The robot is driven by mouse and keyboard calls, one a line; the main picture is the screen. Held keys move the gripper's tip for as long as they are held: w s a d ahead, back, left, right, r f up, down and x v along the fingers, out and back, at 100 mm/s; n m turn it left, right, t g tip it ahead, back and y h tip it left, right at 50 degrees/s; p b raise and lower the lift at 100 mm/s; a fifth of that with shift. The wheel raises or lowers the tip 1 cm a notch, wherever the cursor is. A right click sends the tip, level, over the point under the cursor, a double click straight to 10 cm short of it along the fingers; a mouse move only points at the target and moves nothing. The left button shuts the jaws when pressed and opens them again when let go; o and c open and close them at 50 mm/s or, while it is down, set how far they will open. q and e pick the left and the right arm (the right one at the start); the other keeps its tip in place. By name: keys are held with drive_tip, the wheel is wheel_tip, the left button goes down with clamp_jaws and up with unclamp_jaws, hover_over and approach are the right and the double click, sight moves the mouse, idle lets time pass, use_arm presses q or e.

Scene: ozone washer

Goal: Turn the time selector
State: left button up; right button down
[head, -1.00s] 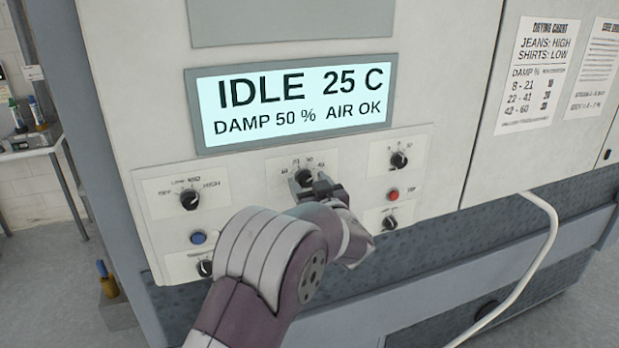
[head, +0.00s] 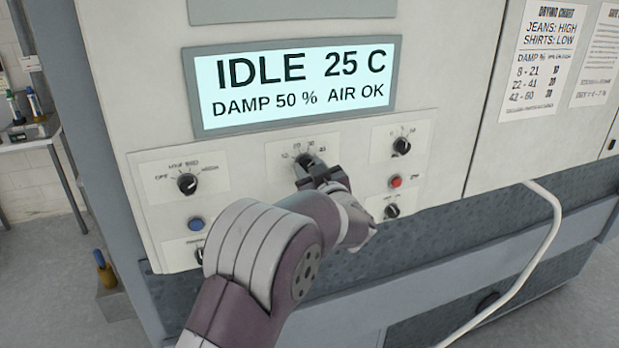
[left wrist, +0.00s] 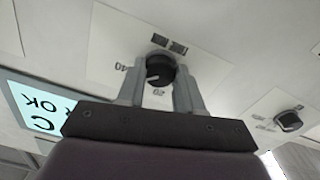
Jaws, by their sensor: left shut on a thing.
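The time selector (head: 304,159) is the black round knob in the upper middle of the control panel, with number marks around it. My left gripper (head: 311,173) reaches it from below and hides its lower part in the head view. In the left wrist view the knob (left wrist: 160,69) sits between the two grey fingers of my left gripper (left wrist: 160,84), one on each side. The gripper is shut on the knob. A pale pointer line shows on the knob's face. My right gripper is not in view.
The display (head: 294,86) above reads IDLE, 25 C, DAMP 50 %, AIR OK. Other knobs stand left (head: 187,184) and right (head: 401,146). A blue button (head: 196,224) and a red button (head: 395,181) are near. A white hose (head: 545,245) hangs at right.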

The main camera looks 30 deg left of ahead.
use_arm(q)
drive_tip(key=shift+f+n+b, duration=0.1)
drive_tip(key=shift+n+b, duration=2.8)
drive_tip(key=shift+b, duration=0.35)
drive_tip(key=o, duration=0.9)
drive_tip(key=shift+o, duration=0.7)
drive_tip(key=shift+s+d+r, duration=0.15)
drive_tip(key=shift+s+r, duration=0.05)
drive_tip(key=shift+d+f, duration=0.1)
drive_tip(key=b+v, duration=0.4)
drive_tip(key=v, duration=0.8)
drive_tip(key=shift+s+b, duration=0.25)
drive_tip(key=shift+b, duration=0.05)
